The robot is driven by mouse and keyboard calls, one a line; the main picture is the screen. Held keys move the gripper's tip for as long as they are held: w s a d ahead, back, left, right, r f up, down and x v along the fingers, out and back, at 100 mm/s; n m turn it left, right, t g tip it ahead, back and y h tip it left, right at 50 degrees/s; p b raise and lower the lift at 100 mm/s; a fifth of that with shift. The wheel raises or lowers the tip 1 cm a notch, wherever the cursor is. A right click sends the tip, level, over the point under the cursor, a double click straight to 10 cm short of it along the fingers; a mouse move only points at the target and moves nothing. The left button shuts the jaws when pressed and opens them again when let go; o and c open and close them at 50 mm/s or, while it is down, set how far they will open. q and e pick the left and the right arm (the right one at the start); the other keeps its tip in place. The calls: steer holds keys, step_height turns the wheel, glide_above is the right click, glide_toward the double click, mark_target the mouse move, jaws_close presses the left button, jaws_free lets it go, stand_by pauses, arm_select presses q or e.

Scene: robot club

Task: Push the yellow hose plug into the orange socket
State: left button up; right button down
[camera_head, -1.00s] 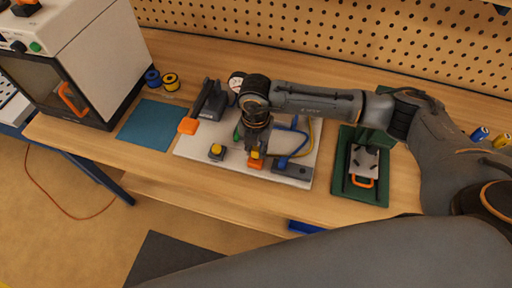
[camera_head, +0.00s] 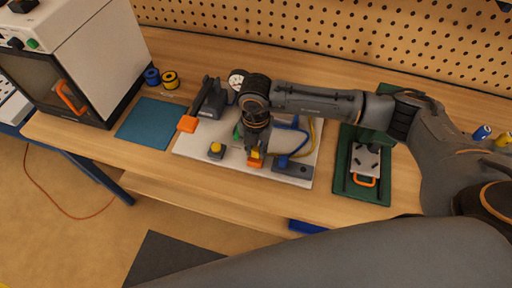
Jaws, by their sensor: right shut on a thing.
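The yellow hose plug (camera_head: 257,155) shows at the tips of my right gripper (camera_head: 254,149), which points down and is shut on it. The orange socket (camera_head: 252,163) is on the white board (camera_head: 190,153), directly below the plug. Plug and socket overlap in this view, so I cannot tell how deep the plug sits. A yellow hose (camera_head: 312,135) curves on the right side of the board. My right gripper and wrist hide part of the board's middle. My left gripper is not in view.
On the board are a grey block with a yellow button (camera_head: 216,150), a black lever with an orange end (camera_head: 188,123), a gauge (camera_head: 237,80) and a blue hose (camera_head: 300,150). A green fixture (camera_head: 376,192) stands right, a blue mat (camera_head: 147,124) lies left. The front table strip is clear.

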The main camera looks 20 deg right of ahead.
steer(key=shift+f+b, duration=0.35)
stand_by(0.5)
steer(key=c, duration=1.3)
jaws_free()
steer(key=shift+c, duration=0.2)
steer(key=shift+r, duration=0.1)
steer(key=shift+r, duration=0.1)
steer(key=shift+r+p, duration=1.85)
steer(key=shift+r, duration=0.8)
steer(key=shift+o, duration=0.2)
steer(key=o, duration=0.5)
